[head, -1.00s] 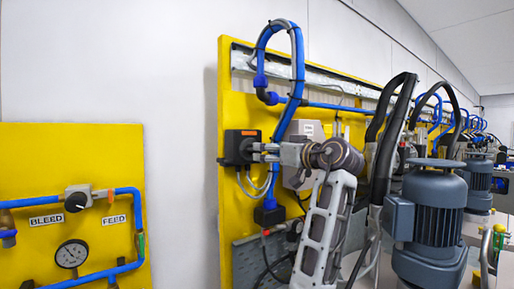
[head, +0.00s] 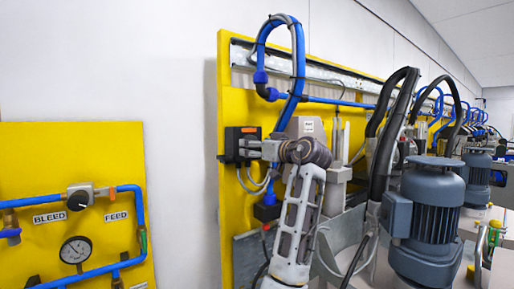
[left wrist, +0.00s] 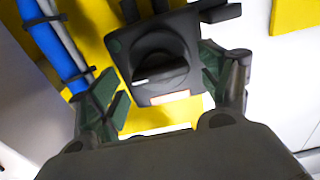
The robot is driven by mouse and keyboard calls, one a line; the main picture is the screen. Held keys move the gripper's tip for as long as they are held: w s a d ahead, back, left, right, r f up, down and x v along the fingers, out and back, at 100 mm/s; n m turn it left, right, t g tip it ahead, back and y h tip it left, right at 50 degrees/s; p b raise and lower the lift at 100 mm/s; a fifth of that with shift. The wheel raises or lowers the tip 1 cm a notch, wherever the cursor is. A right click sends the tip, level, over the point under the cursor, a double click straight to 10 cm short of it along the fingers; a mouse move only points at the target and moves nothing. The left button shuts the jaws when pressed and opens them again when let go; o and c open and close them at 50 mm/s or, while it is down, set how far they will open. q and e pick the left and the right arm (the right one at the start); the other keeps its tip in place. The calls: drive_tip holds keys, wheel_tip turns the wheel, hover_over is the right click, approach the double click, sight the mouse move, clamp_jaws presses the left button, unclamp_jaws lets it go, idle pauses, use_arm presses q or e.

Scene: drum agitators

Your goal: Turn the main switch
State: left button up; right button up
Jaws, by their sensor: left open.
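The main switch is a black box (head: 240,145) with a rotary knob, on the left edge of the large yellow panel in the head view. In the left wrist view the switch knob (left wrist: 160,68) faces me, its light-edged handle lying nearly level. My left gripper (head: 257,149) is right in front of the switch. In the left wrist view the open fingers of the left gripper (left wrist: 162,90) stand on either side of the knob, with gaps visible. I cannot tell if a finger touches the housing. My right gripper is not in view.
Blue and grey cables (left wrist: 55,45) run close beside the left finger. A grey motor (head: 437,205) and thick black hoses (head: 390,130) stand to the right. A smaller yellow panel (head: 60,165) with valve and gauge is at the left, with bare wall between.

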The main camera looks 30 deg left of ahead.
use_arm(q)
drive_tip(key=c, duration=1)
drive_tip(key=shift+s+f+n+b, duration=0.1)
drive_tip(key=shift+n+b, duration=2.4)
drive_tip(key=shift+n, duration=1.95)
drive_tip(key=shift+s+f+n+b, duration=0.1)
drive_tip(key=shift+n+b, duration=2.35)
drive_tip(key=shift+n, duration=2)
drive_tip(key=o, duration=1)
